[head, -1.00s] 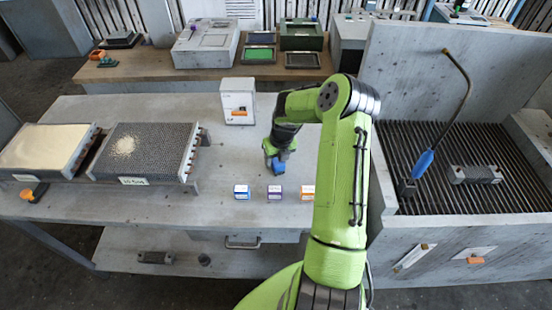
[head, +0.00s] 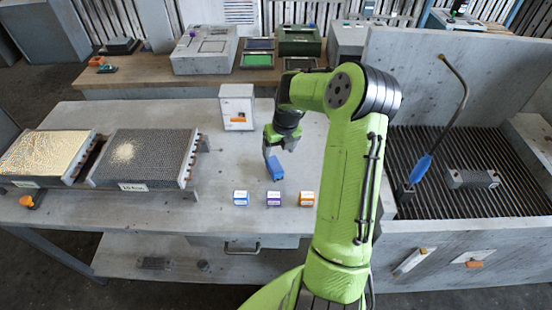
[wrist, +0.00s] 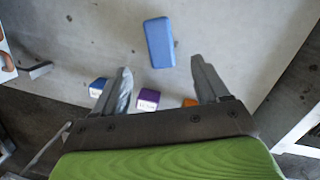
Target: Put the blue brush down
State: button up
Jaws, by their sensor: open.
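The blue brush (head: 275,168) is a small blue block lying on the grey table (head: 90,114). In the wrist view the blue brush (wrist: 159,42) lies flat beyond my fingertips, between their lines. My gripper (head: 270,153) is just above and behind it in the head view. In the wrist view my gripper (wrist: 158,72) has its two fingers wide apart with nothing between them. The brush is apart from the fingers. Its underside is hidden.
Three small boxes, blue (head: 241,198), purple (head: 274,198) and orange (head: 306,198), stand in front of the brush. A white box (head: 237,107) stands behind. Two filter panels (head: 145,158) are at the left. A slatted bench (head: 450,150) is at the right.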

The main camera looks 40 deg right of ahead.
jog(key=s+a+r+n+h, duration=0.1)
jog(key=s+a+r+n, duration=0.3)
jog(key=a+r+n, duration=0.4)
jog(key=s+a+r+n+h, duration=0.2)
jog(key=s+a+r+n, duration=0.25)
jog(key=r+n, duration=0.5)
jog(key=s+a+r+n+t+y, duration=0.1)
jog(key=s+a+n, duration=0.3)
jog(key=s+n, duration=0.3)
jog(key=s+a+r+n+t+y, duration=0.1)
jog(key=s+a+n, duration=0.4)
jog(key=n, duration=0.9)
jog(key=s+t, duration=0.1)
jog(key=s, duration=0.2)
jog(key=shift+s+y, duration=0.2)
jog(key=shift+y, duration=0.2)
jog(key=c, duration=0.6)
jog(key=shift+o, duration=0.2)
